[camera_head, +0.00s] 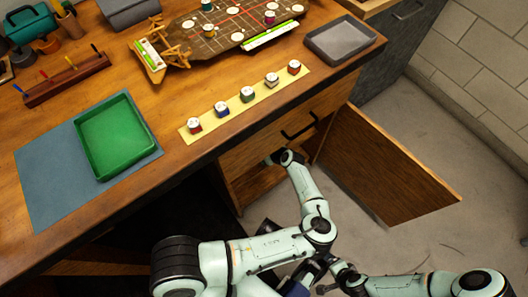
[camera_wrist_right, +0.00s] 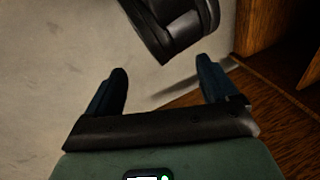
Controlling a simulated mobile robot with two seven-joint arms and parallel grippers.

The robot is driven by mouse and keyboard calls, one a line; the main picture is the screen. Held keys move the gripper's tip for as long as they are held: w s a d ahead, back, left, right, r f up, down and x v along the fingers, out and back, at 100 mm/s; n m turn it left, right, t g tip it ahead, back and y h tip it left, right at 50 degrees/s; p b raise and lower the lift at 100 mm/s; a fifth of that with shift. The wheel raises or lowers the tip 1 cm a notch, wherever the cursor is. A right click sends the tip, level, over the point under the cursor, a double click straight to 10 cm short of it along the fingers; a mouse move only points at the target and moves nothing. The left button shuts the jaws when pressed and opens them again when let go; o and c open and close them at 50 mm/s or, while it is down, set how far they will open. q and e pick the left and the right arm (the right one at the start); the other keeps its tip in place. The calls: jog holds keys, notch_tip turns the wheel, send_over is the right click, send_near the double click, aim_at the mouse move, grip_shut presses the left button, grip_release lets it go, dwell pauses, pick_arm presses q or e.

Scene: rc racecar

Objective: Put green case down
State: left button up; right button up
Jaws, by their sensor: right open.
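A green open tray-like case (camera_head: 103,151) rests flat and empty on a blue-grey mat (camera_head: 45,190) at the left of the workbench. A darker green case with a handle (camera_head: 30,24) stands at the bench's far left corner; I cannot tell which one the task means. My right gripper (camera_wrist_right: 163,70) is open in the right wrist view, with nothing between its fingers. In the head view my arms cross low in front of the bench, away from both cases. My left gripper's fingers cannot be made out.
Below the bench top, a cabinet door (camera_head: 385,165) stands open beside my arms. A yellow strip (camera_head: 210,127) with several small jars lies right of the mat. A racecar chassis (camera_head: 225,28) and grey tray (camera_head: 340,40) lie behind. Bare bench separates mat and strip.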

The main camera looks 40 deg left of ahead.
pick_arm(q)
jog(key=shift+w+a, duration=0.1)
jog(key=shift+a, duration=0.1)
jog(key=shift+f, duration=0.3)
notch_tip(320, 180, down, 3)
jog(key=shift+b, duration=0.85)
pick_arm(e)
jog(key=shift+w+d+f+t, duration=0.2)
jog(key=shift+w+d+f, duration=0.2)
jog(key=shift+w, duration=0.25)
jog(key=shift+w+d+f+t, duration=0.2)
jog(key=shift+w+d+f, duration=0.05)
jog(key=shift+w+f, duration=0.3)
pick_arm(q)
jog(key=o, duration=1.3)
pick_arm(e)
jog(key=shift+r, duration=0.1)
pick_arm(q)
jog(key=shift+r, duration=0.1)
